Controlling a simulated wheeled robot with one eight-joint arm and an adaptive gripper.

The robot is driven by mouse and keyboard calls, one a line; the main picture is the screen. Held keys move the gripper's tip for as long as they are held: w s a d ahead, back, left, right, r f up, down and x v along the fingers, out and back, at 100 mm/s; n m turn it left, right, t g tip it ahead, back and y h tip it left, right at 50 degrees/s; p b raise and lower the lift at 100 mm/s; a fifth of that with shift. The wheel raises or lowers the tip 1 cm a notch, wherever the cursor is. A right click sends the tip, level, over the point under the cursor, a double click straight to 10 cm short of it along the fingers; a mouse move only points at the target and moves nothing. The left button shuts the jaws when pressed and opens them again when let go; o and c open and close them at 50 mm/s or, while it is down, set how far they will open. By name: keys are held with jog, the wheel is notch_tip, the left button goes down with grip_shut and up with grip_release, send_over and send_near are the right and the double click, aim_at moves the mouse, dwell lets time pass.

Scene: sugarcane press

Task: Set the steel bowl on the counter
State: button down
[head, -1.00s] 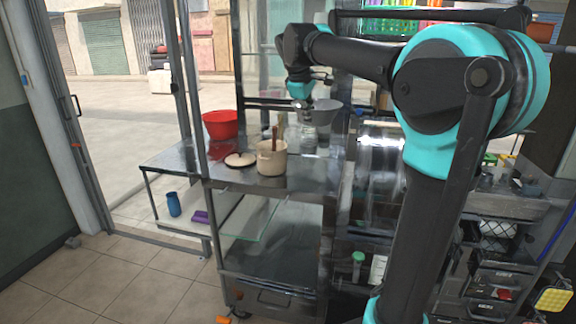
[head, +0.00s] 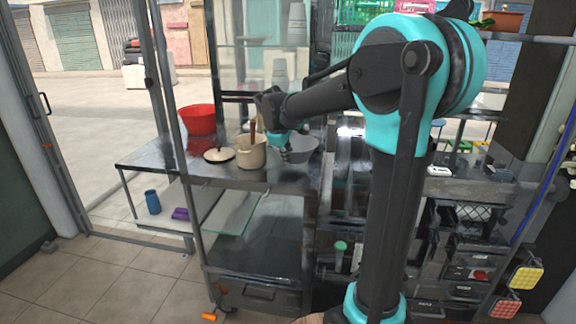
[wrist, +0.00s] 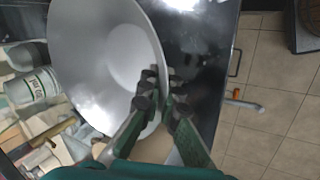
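The steel bowl (head: 303,151) is grey and wide. In the head view it is at the right end of the counter (head: 225,178), to the right of the cream pot (head: 250,157). My gripper (head: 287,152) is at its left side. In the wrist view the bowl (wrist: 100,50) fills the upper left, its inside empty. The two fingertips of my gripper (wrist: 164,98) are close together with the bowl's rim between them. The bowl is at or just above the counter top; I cannot tell whether its base touches. Its underside is hidden.
A glass-sided cabinet stands behind. The counter's front strip is clear.

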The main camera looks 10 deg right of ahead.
jog(key=shift+f, duration=1.4)
jog(key=shift+f, duration=0.1)
jog(key=c, duration=1.7)
grip_release()
jog(key=v, duration=1.2)
jog(key=s+d+f+m+y, duration=0.1)
jog(key=s+d+f+m, duration=0.2)
jog(key=s+f, duration=0.5)
jog(key=s+d+f+m+y, duration=0.1)
jog(key=s+d+f+m, duration=0.2)
jog(key=s+f, duration=0.5)
jog(key=s+d+f+m+y, duration=0.1)
jog(key=s+d+f+m, duration=0.3)
jog(key=s+f, duration=0.5)
jog(key=shift+f+m, duration=0.7)
jog(key=shift+f, duration=0.25)
